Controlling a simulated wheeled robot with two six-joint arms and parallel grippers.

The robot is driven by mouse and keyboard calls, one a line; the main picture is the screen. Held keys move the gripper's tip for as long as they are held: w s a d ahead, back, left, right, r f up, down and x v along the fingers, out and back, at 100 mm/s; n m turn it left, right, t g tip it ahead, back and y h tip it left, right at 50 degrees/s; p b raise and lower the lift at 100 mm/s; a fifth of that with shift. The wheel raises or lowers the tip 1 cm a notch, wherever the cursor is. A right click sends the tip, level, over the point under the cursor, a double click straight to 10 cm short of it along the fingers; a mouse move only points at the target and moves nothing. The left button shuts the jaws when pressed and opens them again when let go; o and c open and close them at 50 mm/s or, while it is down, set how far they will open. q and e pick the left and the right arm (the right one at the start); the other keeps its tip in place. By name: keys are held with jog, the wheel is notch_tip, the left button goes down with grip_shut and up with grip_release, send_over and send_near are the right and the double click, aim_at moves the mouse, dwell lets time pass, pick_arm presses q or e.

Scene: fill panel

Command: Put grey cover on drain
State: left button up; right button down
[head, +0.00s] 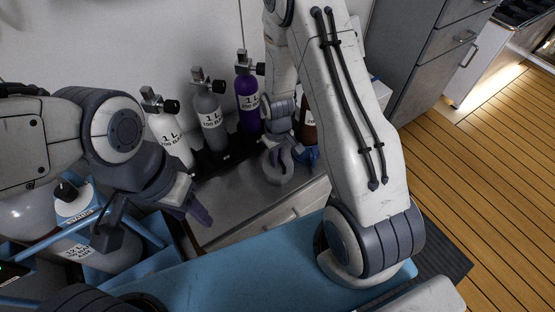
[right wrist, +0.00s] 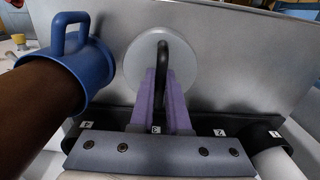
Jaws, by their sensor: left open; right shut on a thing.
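The grey cover (right wrist: 143,58) is a round light-grey disc with a dark loop handle (right wrist: 164,60). My right gripper (right wrist: 161,78) has its purple fingers closed on that handle in the right wrist view. In the head view the cover (head: 272,177) shows at the bench, below my right wrist, close to the bench top; I cannot tell whether it touches. My left gripper (head: 198,207) is open and empty at the left, by the bench's near corner. I cannot make out the drain in either view.
A white bottle (head: 170,140), a grey bottle (head: 210,118) and a purple bottle (head: 248,95) stand in a black numbered rack. The bench front (head: 225,190) is partly bare.

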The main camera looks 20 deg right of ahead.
jog(key=shift+f, duration=0.15)
jog(key=c, duration=0.9)
grip_release()
